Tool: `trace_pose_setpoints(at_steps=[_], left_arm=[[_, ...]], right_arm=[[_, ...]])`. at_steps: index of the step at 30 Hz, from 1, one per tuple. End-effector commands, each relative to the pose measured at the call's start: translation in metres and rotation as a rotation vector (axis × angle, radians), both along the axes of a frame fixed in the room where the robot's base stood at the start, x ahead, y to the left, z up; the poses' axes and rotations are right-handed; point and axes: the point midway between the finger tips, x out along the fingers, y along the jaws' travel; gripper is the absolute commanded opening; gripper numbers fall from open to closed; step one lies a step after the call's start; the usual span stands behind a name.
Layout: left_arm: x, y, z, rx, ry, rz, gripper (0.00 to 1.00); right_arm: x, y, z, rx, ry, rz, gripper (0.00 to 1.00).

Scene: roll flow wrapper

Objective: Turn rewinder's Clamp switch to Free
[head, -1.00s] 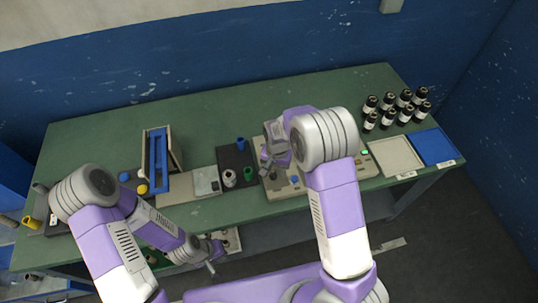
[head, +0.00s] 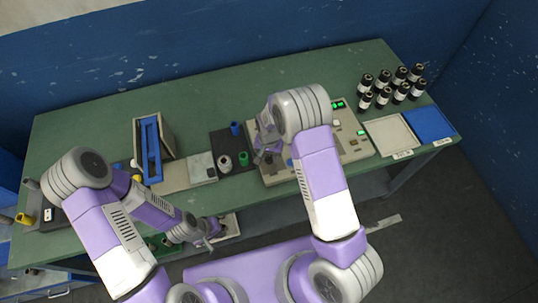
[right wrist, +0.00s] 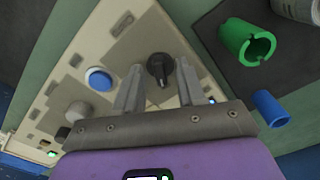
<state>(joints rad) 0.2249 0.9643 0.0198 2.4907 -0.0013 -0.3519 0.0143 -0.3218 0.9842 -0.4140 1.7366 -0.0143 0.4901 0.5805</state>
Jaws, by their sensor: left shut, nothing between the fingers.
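The rewinder (head: 355,150) is a beige machine with green displays on the table, partly hidden behind my right arm in the head view. Its panel (right wrist: 118,22) fills the left of the right wrist view. A black knob switch (right wrist: 160,68) shows there between the fingers of my right gripper (right wrist: 158,86). The fingers are apart, one on each side of the knob; I cannot tell whether they touch it. In the head view my right gripper (head: 262,157) is over the machine's left part. My left gripper (head: 211,240) is shut and empty, near the table's front edge. The switch's label is not readable.
A blue button (right wrist: 98,79) sits beside the knob. A green cup (right wrist: 246,42) and a blue cylinder (right wrist: 270,108) stand off the panel on a dark mat. Several black bottles (head: 390,88), a beige tray (head: 391,136) and a blue tray (head: 428,124) are to the right.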

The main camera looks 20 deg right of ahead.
Motion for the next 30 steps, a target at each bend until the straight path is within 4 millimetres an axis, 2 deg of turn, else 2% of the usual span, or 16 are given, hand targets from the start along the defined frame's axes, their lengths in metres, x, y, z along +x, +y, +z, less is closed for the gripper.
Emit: trace_pose_setpoints(at_steps=[3, 11, 22, 30], left_arm=[[0.0000, 0.0000, 0.0000, 0.000, 0.000, 0.000, 0.00], [0.0000, 0.0000, 0.0000, 0.000, 0.000, 0.000, 0.00], [0.0000, 0.0000, -0.0017, 0.000, 0.000, 0.000, 0.00], [0.0000, 0.0000, -0.0096, 0.000, 0.000, 0.000, 0.00]], right_arm=[[0.0000, -0.0001, 0.0001, 0.000, 0.000, 0.000, 0.39], [-0.0001, -0.0002, 0.0002, 0.000, 0.000, 0.000, 0.00], [-0.0001, -0.0002, 0.0000, 0.000, 0.000, 0.027, 0.00], [-0.0001, -0.0004, -0.0008, 0.000, 0.001, 0.168, 0.00]])
